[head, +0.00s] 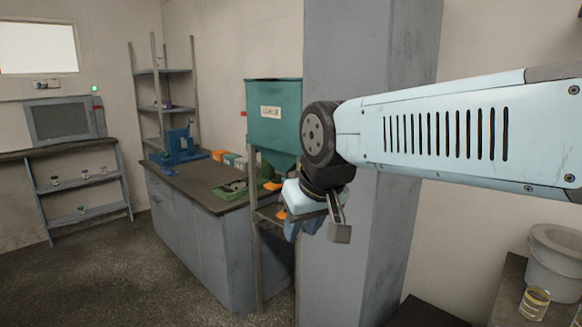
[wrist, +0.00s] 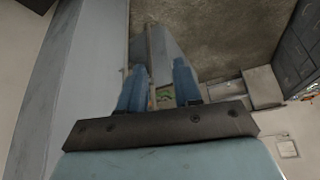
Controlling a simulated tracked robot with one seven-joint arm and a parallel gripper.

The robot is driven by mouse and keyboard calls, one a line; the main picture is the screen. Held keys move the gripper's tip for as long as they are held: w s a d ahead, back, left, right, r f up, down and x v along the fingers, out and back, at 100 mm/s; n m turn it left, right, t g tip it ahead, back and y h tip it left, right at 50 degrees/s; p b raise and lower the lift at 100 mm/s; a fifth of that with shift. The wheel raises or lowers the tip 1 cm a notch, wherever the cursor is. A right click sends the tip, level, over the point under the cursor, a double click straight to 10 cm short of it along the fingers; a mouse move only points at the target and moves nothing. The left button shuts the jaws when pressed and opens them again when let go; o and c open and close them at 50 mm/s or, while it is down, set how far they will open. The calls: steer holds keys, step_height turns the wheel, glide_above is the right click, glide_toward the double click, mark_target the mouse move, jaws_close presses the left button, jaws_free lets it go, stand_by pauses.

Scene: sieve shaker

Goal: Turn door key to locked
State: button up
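I cannot make out a door key or its lock in either view. My gripper (head: 304,228) hangs at the end of my pale blue arm, in front of the grey pillar, pointing down. In the wrist view, its two blue fingers (wrist: 160,82) stand apart with a clear gap between them, so it is open. Nothing is held between the fingers; a thin post and a bit of green show beyond the gap. A dark panelled surface (wrist: 298,45) shows at the upper right of the wrist view; I cannot tell whether it is a door.
A grey pillar (head: 345,262) stands just behind my gripper. Left of it are a teal hopper (head: 272,98) on a stand and a grey workbench (head: 195,235) with a blue device (head: 180,148). A white bucket (head: 555,262) stands at right. Open floor lies at front left.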

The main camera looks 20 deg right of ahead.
steer(key=w+a+r+m+t, duration=0.1)
steer(key=w+r+m+t, duration=0.15)
steer(key=w, duration=0.65)
steer(key=w+a+r+m+t, duration=0.2)
steer(key=w+m, duration=0.1)
steer(key=w, duration=0.6)
steer(key=w+a+r+m+t, duration=0.1)
steer(key=w+r+m+t, duration=0.2)
steer(key=w, duration=0.6)
steer(key=w+d+m+t+h, duration=0.2)
steer(key=w+d+m+h, duration=0.25)
steer(key=w+m, duration=0.5)
steer(key=w+d+f+m+g+h, duration=0.4)
steer(key=d+f+m+g+h, duration=0.5)
steer(key=d+f+m+h, duration=0.4)
steer(key=shift+m+y, duration=0.25)
steer(key=shift+m, duration=0.25)
steer(key=x, duration=0.8)
steer(key=w+x, duration=0.1)
steer(key=x, duration=0.3)
steer(key=shift+f, duration=0.1)
steer(key=shift+c, duration=0.5)
